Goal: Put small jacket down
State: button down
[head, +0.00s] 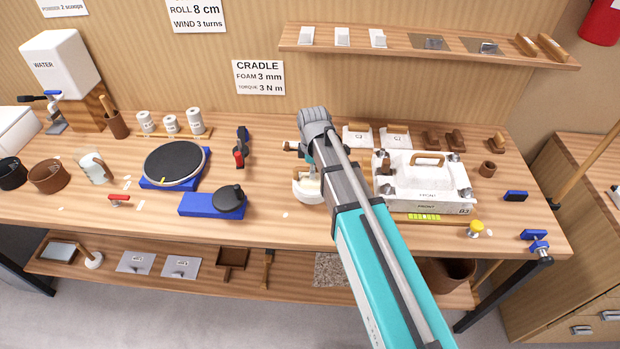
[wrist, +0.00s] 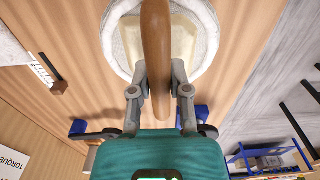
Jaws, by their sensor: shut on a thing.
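The small jacket (head: 303,196) is a round white plaster shell with a cream inside, near the middle of the bench in the head view. It also shows at the top of the wrist view (wrist: 205,40), with a brown wooden handle (wrist: 156,50) across it. My gripper (wrist: 158,80) has a finger on each side of that handle and is shut on it. In the head view my arm hides part of the jacket and most of the gripper (head: 308,170). I cannot tell whether the jacket touches the bench top.
Right of my arm stands a large white jacket marked FRONT (head: 420,190) with a wooden handle. To the left are a blue tool with a black knob (head: 213,203), a round turntable (head: 174,163) and a red clamp (head: 239,150). The bench front (head: 275,225) between is mostly clear.

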jog(key=shift+f+b, duration=0.7)
jog(key=shift+f, duration=0.3)
jog(key=shift+f, duration=0.15)
jog(key=c, duration=0.6)
grip_release()
jog(key=shift+r, duration=0.3)
notch_tip(320, 180, up, 12)
jog(key=p, duration=1.2)
jog(key=shift+f, duration=0.1)
jog(key=shift+s+d, duration=0.1)
